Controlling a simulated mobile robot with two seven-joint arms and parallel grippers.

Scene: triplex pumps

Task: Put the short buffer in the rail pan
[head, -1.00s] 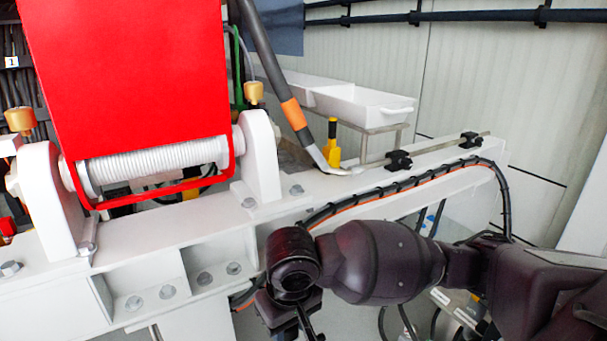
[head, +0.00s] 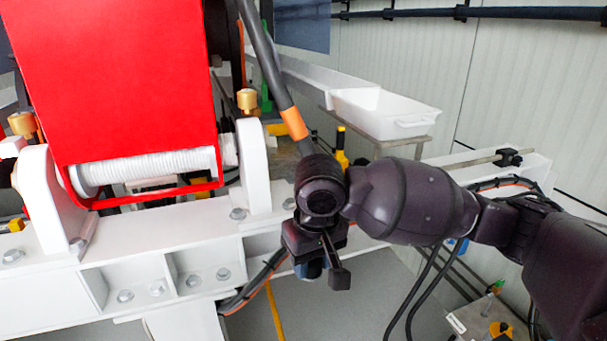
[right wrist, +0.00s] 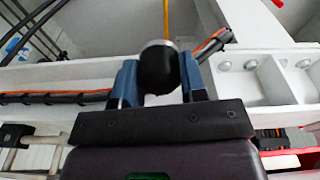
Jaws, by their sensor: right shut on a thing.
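My right gripper (head: 313,266) is in front of the white beam, pointing down and mostly hidden by my own wrist in the head view. In the right wrist view its two blue fingers (right wrist: 157,78) are shut on a dark, rounded piece with a pale rim, which I take for the short buffer (right wrist: 158,70). The buffer cannot be made out in the head view. My left gripper is not in view.
A white beam (head: 120,252) with bolts and brackets runs across the front. Above it are a red guard (head: 110,80) and a grey bar with an orange band (head: 293,122). Black cables hang below my right arm. Grey floor lies open below the gripper.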

